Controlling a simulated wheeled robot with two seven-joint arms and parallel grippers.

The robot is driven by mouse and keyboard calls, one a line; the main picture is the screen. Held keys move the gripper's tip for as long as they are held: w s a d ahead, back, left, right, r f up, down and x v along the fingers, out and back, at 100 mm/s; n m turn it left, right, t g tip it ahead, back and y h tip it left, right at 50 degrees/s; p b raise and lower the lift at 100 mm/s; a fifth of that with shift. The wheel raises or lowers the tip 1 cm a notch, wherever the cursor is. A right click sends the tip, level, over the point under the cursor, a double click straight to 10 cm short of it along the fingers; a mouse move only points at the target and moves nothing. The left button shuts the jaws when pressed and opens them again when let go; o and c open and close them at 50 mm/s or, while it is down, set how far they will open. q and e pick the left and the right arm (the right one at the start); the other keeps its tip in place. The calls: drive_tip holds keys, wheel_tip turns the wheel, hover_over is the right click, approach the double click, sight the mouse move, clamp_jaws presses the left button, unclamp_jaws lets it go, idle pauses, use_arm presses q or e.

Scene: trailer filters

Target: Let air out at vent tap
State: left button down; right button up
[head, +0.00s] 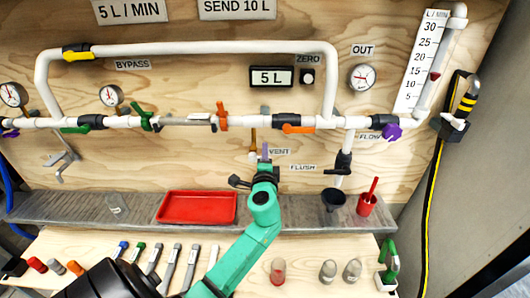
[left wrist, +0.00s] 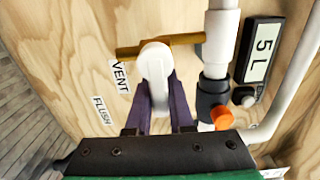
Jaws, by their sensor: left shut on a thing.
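The vent tap is a white piece on a brass stem (head: 253,140), below the main white pipe and next to the VENT label (head: 279,152). The left wrist view shows the white part of the vent tap (left wrist: 156,62) close up, with the brass bar behind it. My left gripper (head: 265,160) reaches up to it from below. In the left wrist view its two purple fingers (left wrist: 158,98) are shut on the white part, one on each side. In the head view the gripper hides part of the tap. My right gripper is not in view.
A red tray (head: 198,207) sits on the grey shelf below. An orange-handled valve (head: 297,129) is right of the tap, and a green one (head: 145,118) is left. A dark funnel (head: 333,201) and red cup (head: 366,204) stand right. The display (head: 271,77) reads 5 L.

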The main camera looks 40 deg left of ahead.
use_arm(q)
drive_tip(key=shift+f, duration=0.1)
drive_tip(key=c, duration=0.8)
unclamp_jaws()
drive_tip(key=b+v, duration=0.3)
drive_tip(key=v, duration=1.1)
drive_tip(key=shift+s+d, duration=0.15)
drive_tip(key=shift+s, duration=0.05)
